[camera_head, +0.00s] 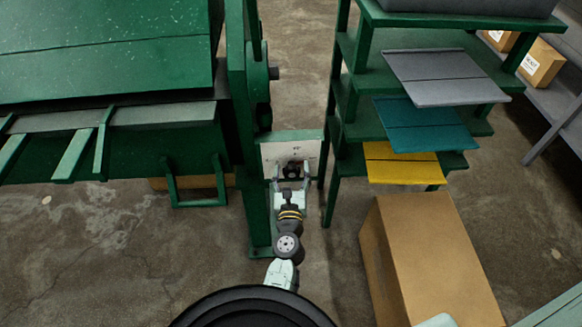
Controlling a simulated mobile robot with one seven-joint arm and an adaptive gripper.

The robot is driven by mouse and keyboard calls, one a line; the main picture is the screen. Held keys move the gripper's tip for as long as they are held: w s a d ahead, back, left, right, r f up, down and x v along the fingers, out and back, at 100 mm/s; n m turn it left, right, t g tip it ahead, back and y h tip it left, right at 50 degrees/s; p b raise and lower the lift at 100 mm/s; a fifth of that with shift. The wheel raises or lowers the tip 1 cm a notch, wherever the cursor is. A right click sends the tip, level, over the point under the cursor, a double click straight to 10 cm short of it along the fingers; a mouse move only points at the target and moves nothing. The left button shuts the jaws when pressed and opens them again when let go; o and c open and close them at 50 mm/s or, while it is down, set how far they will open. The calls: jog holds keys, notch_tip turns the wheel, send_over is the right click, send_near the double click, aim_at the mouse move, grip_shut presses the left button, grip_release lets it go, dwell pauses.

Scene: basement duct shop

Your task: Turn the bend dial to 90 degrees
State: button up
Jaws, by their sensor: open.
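The bend dial (292,172) is a small dark knob on a pale plate (279,152) with faint dark marks, fixed at the green machine's right end. The marks are too small to read, and so is the dial's setting. My gripper (291,177) is at the lower part of the plate, open, with its fingers to either side of the dark knob. I cannot tell whether the fingers touch it. My gripper and wrist hide part of the dial.
The large green machine (110,60) fills the left side. A green rack (400,55) with grey, teal and yellow sheets stands close on the right. A cardboard box (430,250) is at lower right. Bare concrete floor (110,260) is free at lower left.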

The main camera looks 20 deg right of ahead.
jog(key=shift+s, duration=0.1)
jog(key=shift+c, duration=0.7)
jog(key=c, duration=1)
jog(key=shift+n, duration=0.4)
jog(key=n+b, duration=0.3)
jog(key=n, duration=0.2)
jog(key=shift+a+f+n+t+b, duration=0.1)
jog(key=shift+n+t+b, duration=0.2)
jog(key=shift+b, duration=0.05)
jog(key=n+b, duration=0.3)
jog(key=n, duration=0.2)
jog(key=shift+n+t, duration=0.3)
jog(key=shift+n, duration=0.1)
